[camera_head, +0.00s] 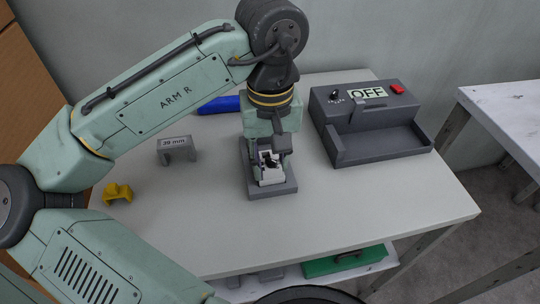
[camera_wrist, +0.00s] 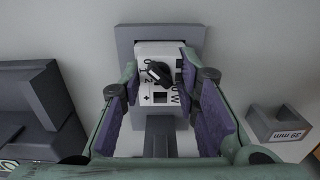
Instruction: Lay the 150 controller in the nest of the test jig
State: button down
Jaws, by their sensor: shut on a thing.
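The white controller (camera_head: 271,177) sits at a grey block-like holder (camera_head: 287,189) in the middle of the table. In the wrist view the controller (camera_wrist: 146,101) shows a black knob, dial marks and a partly hidden label ending in "0 W". My gripper (camera_head: 267,160) points down over it; in the wrist view its purple-padded fingers (camera_wrist: 158,78) are shut on the controller's two sides. I cannot tell whether the controller is clear of the holder. The test jig (camera_head: 329,112) is a grey box at the right with an "OFF" display, a red button and an empty walled nest (camera_head: 386,152).
A blue object (camera_head: 219,105) lies behind. A green item (camera_head: 343,262) is on a lower shelf. The table front is clear; another table (camera_head: 505,97) stands far right.

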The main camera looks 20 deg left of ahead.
jog(key=c, duration=1.1)
grip_release()
notch_tip(320, 180, up, 12)
jog(key=shift+s+f, duration=0.1)
